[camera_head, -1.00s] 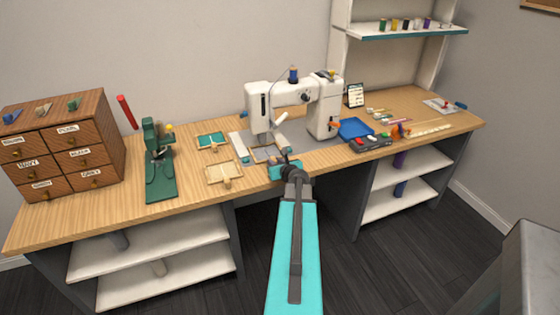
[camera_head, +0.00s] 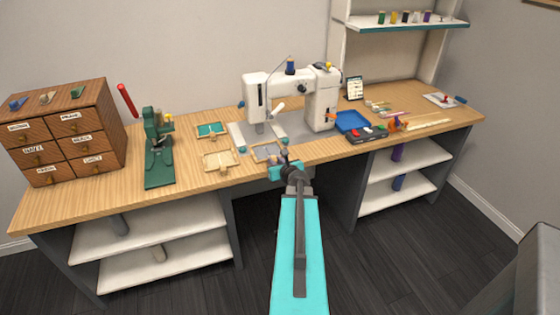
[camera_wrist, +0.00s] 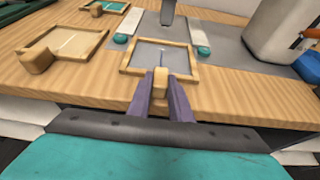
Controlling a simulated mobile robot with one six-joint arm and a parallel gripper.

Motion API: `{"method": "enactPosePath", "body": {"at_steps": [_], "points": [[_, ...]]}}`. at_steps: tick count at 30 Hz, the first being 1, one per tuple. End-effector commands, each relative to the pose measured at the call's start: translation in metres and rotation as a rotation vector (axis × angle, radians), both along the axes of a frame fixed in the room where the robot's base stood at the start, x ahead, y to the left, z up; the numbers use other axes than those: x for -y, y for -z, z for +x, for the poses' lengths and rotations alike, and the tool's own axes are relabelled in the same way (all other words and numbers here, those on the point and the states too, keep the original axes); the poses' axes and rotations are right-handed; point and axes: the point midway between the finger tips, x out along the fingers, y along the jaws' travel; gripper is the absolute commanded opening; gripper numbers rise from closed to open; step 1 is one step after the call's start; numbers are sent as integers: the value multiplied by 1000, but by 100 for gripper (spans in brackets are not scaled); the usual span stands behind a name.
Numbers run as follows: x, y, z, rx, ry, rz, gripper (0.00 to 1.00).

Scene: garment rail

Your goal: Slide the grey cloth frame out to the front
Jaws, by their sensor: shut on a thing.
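The grey cloth frame (camera_wrist: 160,56) is a wooden square with grey cloth and a short dark blue line on it. In the wrist view my gripper (camera_wrist: 161,84) is shut on the frame's wooden handle at its front side. The frame lies at the front of the sewing machine's grey bed, between two white rails with teal ends. In the head view the frame (camera_head: 265,152) is partly hidden by my gripper (camera_head: 284,163), which is at the table's front edge. The white sewing machine (camera_head: 291,98) stands behind it.
A cream cloth frame (camera_head: 219,160) and a green cloth frame (camera_head: 211,130) lie to the left. A green press (camera_head: 159,160) and a wooden drawer cabinet (camera_head: 66,135) stand further left. A blue tray (camera_head: 352,121) and a dark box lie to the right.

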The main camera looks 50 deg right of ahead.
Motion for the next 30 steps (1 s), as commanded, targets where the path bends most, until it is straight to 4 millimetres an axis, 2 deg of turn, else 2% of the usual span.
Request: {"method": "enactPosePath", "body": {"at_steps": [11,12,15,30], "points": [[0,0,-1,0,3,0,0],[0,0,-2,0,3,0,23],[1,0,-2,0,3,0,40],[-2,-2,-6,0,4,-1,40]]}}
